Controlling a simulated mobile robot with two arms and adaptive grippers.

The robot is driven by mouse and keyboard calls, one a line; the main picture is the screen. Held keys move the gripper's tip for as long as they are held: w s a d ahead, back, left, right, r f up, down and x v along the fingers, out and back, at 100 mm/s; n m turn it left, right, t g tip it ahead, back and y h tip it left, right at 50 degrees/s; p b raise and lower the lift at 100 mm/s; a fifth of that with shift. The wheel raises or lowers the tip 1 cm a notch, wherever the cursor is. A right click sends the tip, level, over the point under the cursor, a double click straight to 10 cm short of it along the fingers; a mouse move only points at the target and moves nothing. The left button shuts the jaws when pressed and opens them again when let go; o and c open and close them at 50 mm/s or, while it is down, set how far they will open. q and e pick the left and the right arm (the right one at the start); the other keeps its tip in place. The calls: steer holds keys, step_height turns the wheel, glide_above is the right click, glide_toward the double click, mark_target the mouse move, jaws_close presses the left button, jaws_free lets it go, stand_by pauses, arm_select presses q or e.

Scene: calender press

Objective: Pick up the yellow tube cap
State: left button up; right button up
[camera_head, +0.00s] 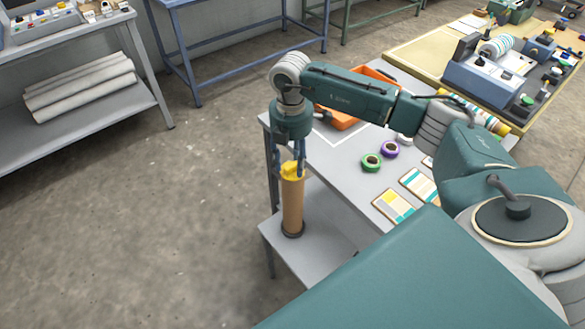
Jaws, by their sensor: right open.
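The yellow tube cap (291,169) sits on the top end of an upright brown cardboard tube (291,205). The tube stands in a dark ring at the corner of a low grey shelf. My right gripper (290,163) points down directly over the cap, its blue-grey fingers on either side of it. The fingers look apart; whether they touch the cap cannot be told. My left gripper is not in view.
A blue-framed table (185,45) stands behind. Open floor lies left.

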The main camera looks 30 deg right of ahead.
steer(key=c, duration=1)
steer(key=shift+c, duration=0.2)
